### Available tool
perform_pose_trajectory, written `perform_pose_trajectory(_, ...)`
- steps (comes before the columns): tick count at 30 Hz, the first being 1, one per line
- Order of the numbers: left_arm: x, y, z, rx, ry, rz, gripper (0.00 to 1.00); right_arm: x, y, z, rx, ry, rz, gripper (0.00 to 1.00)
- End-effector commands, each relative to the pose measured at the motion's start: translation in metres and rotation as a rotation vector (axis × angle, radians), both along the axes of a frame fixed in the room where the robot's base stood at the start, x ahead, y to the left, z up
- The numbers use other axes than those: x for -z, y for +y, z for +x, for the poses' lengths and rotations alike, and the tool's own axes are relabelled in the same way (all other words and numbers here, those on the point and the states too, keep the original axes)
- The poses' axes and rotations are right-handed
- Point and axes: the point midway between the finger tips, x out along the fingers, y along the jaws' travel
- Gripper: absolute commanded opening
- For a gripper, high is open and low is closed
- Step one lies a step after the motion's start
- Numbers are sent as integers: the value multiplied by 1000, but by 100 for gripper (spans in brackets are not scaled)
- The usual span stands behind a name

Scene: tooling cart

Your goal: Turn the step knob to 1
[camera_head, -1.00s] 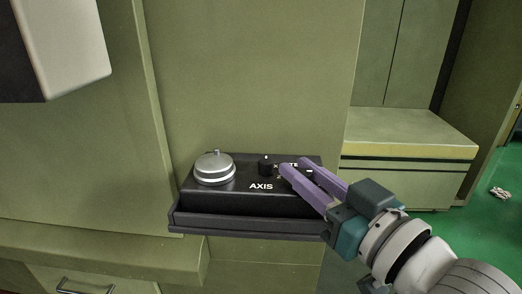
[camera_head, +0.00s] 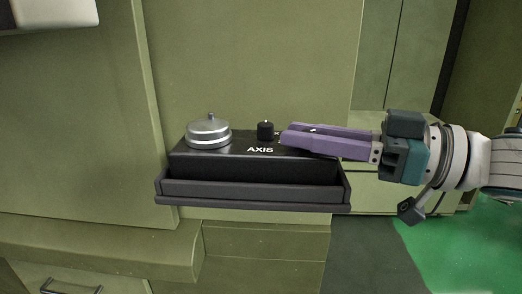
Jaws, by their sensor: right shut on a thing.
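The black control box (camera_head: 240,166) sits in a dark tray on the green machine front. A small black knob (camera_head: 265,131) stands above the word AXIS. My right gripper (camera_head: 285,134) comes in from the right, its two purple fingers level over the right part of the box. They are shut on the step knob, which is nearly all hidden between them. The STEP label and its numbers are covered, so the knob's setting cannot be read. My left gripper is not in view.
A silver handwheel (camera_head: 208,134) with a small crank stands on the left of the box. The tray's raised front edge (camera_head: 250,189) runs below the box. A pale housing (camera_head: 50,14) hangs at the top left. Green floor is open at the lower right.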

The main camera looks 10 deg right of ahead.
Motion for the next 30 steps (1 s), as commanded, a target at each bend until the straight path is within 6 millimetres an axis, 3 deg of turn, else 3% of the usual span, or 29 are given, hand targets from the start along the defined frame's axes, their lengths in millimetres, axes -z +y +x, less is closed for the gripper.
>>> perform_pose_trajectory(7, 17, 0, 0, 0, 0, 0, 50, 2, -1, 2, -85, 1, -1, 0)
perform_pose_trajectory(23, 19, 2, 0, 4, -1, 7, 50, 0, -1, 1, -113, 2, 1, 0)
perform_pose_trajectory(24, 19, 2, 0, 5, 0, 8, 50, 0, -1, 1, -113, 2, 1, 28)
perform_pose_trajectory(30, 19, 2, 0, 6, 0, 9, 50, 0, 0, 1, -114, 1, 0, 51)
